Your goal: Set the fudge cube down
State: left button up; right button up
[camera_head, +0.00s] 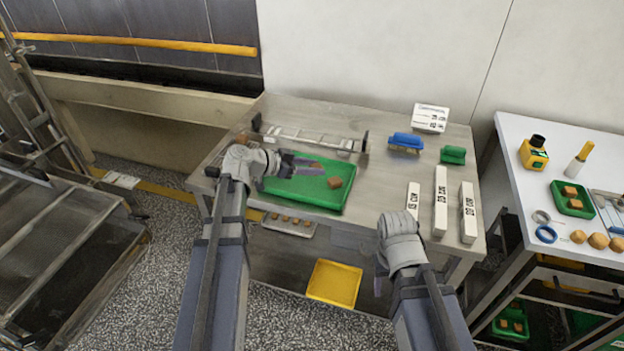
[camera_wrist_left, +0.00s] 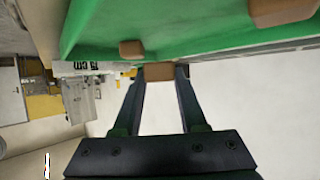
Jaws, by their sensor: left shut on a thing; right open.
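My left gripper (camera_head: 312,167) is over the green tray (camera_head: 325,203) on the steel table. In the left wrist view its fingers (camera_wrist_left: 160,75) are shut on a brown fudge cube (camera_wrist_left: 158,71). The tray (camera_wrist_left: 195,30) fills the top of that view. Whether the held cube touches the tray is not clear. One fudge cube (camera_head: 335,182) lies in the tray, right of the gripper. Two brown cubes, one smaller (camera_wrist_left: 132,48) and one larger (camera_wrist_left: 285,11), show in the wrist view. My right gripper (camera_head: 381,268) is open, low near the table's front edge, mostly hidden by its wrist.
A metal rack (camera_head: 310,140) stands behind the tray. A blue brush (camera_head: 405,142), a green block (camera_head: 453,155) and white labelled bars (camera_head: 440,200) are to the right. A small tray of cubes (camera_head: 288,226) and a yellow tray (camera_head: 334,283) sit lower. A white table (camera_head: 540,200) stands right.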

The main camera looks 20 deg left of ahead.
aim_at(312, 183)
pick_arm(q)
jog(key=shift+f+b, duration=1.45)
jog(key=shift+f, duration=0.3)
jog(key=shift+f, duration=0.15)
jog(key=o, duration=1)
jog(key=shift+s+a+r, duration=0.1)
jog(key=shift+a+r, duration=0.05)
jog(key=shift+r, duration=0.25)
jog(key=p+v, duration=0.5)
jog(key=v, duration=0.5)
jog(key=shift+s+a+r, duration=0.1)
jog(key=shift+s, duration=0.05)
jog(key=shift+s+a+r, duration=0.15)
jog(key=shift+s+a, duration=0.25)
jog(key=shift+a, duration=0.05)
